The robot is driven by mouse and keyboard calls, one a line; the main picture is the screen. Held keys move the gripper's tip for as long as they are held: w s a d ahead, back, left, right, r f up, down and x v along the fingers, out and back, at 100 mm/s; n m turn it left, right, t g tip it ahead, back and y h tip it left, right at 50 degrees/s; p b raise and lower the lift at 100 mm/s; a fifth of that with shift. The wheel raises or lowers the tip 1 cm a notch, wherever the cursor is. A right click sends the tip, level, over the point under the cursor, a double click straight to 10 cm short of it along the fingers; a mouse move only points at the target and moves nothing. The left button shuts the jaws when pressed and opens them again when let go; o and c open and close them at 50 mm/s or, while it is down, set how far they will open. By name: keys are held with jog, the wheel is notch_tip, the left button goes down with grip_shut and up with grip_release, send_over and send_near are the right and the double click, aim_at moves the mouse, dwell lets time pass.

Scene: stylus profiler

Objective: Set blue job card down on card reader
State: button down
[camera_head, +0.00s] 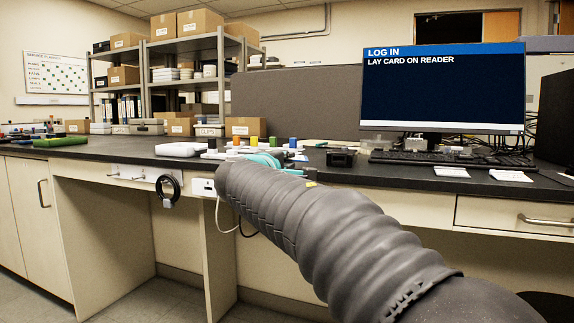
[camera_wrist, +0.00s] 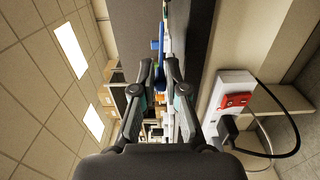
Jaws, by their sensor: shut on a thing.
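My gripper (camera_head: 265,160) reaches over the front part of the dark bench, partly hidden behind my own arm. In the wrist view my gripper (camera_wrist: 161,68) has its fingers drawn together at the tips, shut on a thin strip seen nearly edge-on. I take this white-and-blue strip to be the blue job card (camera_wrist: 166,38); its face does not show. A small black device (camera_head: 341,157) stands on the bench to the right of the gripper, apart from it. It may be the card reader, but I cannot tell for sure.
The monitor (camera_head: 443,88) reads "LOG IN, LAY CARD ON READER". A keyboard (camera_head: 450,159) lies before it, with white cards (camera_head: 451,172) near the bench edge. Several coloured-top items stand behind my gripper. A white case (camera_head: 181,149) lies to the left.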

jog(key=shift+r, duration=0.1)
jog(key=s+a+r, duration=0.2)
jog(key=s, duration=0.4)
jog(key=s+a+r+b, duration=0.1)
jog(key=s+a+r, duration=0.1)
jog(key=s, duration=0.5)
jog(key=shift+a+r, duration=0.4)
jog(key=shift+r, duration=0.1)
jog(key=shift+s, duration=0.1)
